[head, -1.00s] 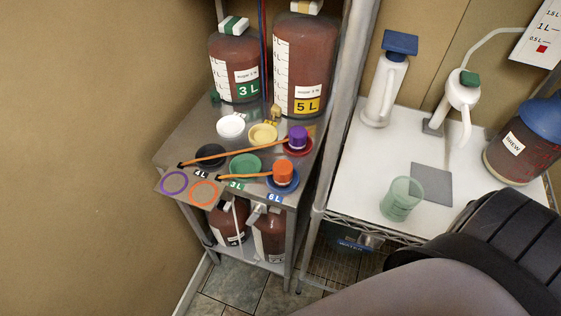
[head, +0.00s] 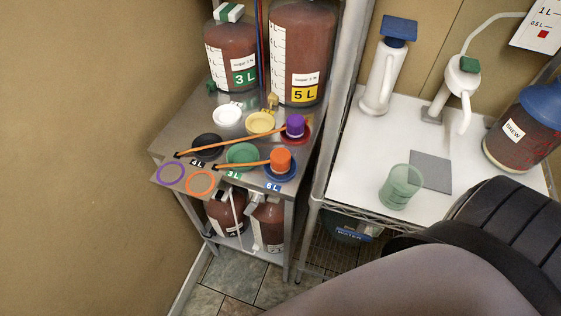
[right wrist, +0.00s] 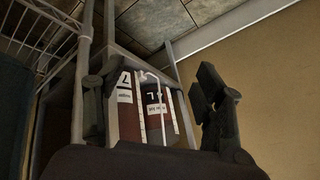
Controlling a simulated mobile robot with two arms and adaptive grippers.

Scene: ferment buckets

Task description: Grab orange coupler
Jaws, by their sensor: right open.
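The orange coupler (head: 280,160) stands upright on the blue lid or dish (head: 279,173) at the front right of the steel cart top. An orange tube (head: 240,165) runs from it to the left. My right gripper (right wrist: 155,95) shows in the right wrist view with its fingers wide apart and nothing between them. Beyond the fingers are the bottles on the cart's lower shelf. In the head view a large part of my arm fills the lower right, and no fingertips show. My left gripper is not in view.
A purple coupler (head: 295,125) with another orange tube stands on a red dish behind. Green, black, white and yellow dishes crowd the cart top. Jugs marked 3 L (head: 232,60) and 5 L (head: 300,55) stand at the back. A green cup (head: 401,187) stands on the white rack shelf.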

